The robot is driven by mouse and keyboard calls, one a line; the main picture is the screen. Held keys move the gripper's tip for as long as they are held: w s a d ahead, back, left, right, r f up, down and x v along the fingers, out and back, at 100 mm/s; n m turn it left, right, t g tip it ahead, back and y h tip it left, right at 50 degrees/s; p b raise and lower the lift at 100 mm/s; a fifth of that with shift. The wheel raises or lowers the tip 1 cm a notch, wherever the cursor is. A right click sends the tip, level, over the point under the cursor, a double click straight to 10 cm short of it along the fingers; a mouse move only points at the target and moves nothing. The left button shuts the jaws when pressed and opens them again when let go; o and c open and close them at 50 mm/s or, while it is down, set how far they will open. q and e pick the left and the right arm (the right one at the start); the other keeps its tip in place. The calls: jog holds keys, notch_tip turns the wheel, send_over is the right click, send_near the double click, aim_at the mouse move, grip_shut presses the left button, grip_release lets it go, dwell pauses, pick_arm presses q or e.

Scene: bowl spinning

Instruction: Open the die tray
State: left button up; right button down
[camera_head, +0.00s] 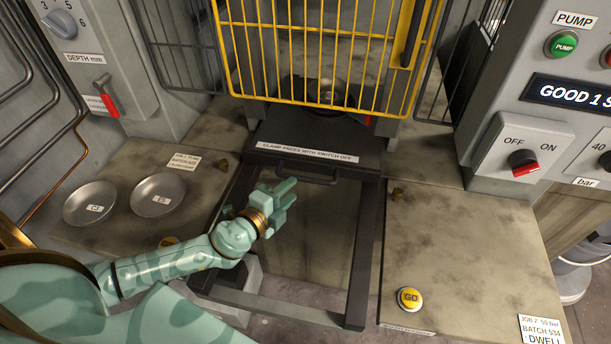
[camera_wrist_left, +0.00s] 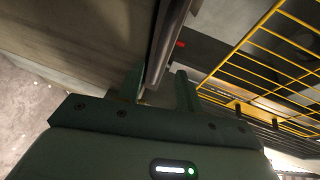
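The die tray (camera_head: 330,148) is a dark slab in the middle of the head view, with a label about the clamp freeing with the switch off. A dark bar handle (camera_head: 307,179) is on its front edge. Dark rails run forward from it, with an open gap between them. My left gripper (camera_head: 291,193) is at the left end of the handle, slightly in front of it. In the left wrist view its fingers (camera_wrist_left: 158,88) stand apart with a dark bar between them. I cannot tell whether they touch it. My right gripper is not in view.
A yellow wire guard (camera_head: 315,55) hangs above the tray. The OFF/ON switch (camera_head: 523,162) is on the right panel; I cannot read its setting for sure. A yellow GO button (camera_head: 409,299) is on the right bench. Two metal dishes (camera_head: 157,196) are on the left bench.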

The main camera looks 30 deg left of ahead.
aim_at(305, 179)
pick_arm(q)
jog(key=x, duration=0.7)
jog(key=shift+w, duration=0.2)
jog(key=shift+c, duration=0.4)
grip_shut()
